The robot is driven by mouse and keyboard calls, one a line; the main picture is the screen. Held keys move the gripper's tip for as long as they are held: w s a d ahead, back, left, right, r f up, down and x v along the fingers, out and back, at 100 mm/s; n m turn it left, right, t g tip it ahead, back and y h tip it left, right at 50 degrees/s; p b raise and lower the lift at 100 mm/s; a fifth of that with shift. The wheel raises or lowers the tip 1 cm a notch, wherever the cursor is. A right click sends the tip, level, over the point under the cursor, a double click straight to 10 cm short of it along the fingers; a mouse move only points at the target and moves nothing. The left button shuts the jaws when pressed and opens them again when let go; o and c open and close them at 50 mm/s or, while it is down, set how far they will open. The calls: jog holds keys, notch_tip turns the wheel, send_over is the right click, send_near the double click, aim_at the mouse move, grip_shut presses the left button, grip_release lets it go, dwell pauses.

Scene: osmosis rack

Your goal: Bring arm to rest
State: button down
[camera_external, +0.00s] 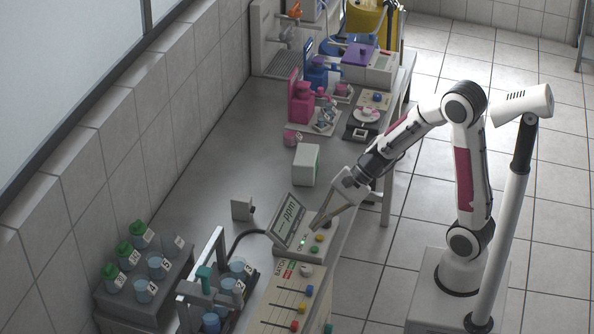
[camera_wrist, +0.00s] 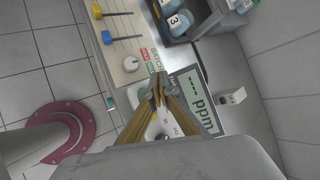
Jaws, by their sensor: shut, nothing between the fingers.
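My gripper (camera_external: 318,226) is at the end of my arm, low over the front of the ppm meter (camera_external: 290,219) on the bench. In the wrist view my gripper (camera_wrist: 157,92) has its two fingertips together, with nothing between them. The ppm meter (camera_wrist: 191,104) shows its screen beside the fingers there. The fingertips are close to the meter's button panel; I cannot tell whether they touch it. A green light is lit on that panel in the external view.
A slider panel (camera_external: 283,303) adjoins the meter. A cup rack (camera_external: 187,290) and a stand with green-capped cups (camera_external: 122,302) are at the lower left. A white box (camera_external: 306,165) and pink and blue devices (camera_external: 300,97) stand farther back. Open floor lies right of the bench.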

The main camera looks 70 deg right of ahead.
jog(key=s+a+n+g+h, duration=0.15)
jog(key=s+n+g, duration=0.25)
jog(key=s+n, duration=0.7)
jog(key=s+d+r+n+t+h, duration=0.2)
jog(key=s+d+r+n+h, duration=0.1)
jog(key=s+r+n, duration=0.4)
jog(key=s+r+h, duration=0.1)
jog(key=s+r, duration=0.2)
jog(key=r, duration=0.1)
jog(key=shift+n+t+h, duration=0.3)
jog(key=shift+t+h, duration=0.05)
jog(key=shift+t, duration=0.05)
jog(key=shift+f, duration=0.1)
dwell(3.1)
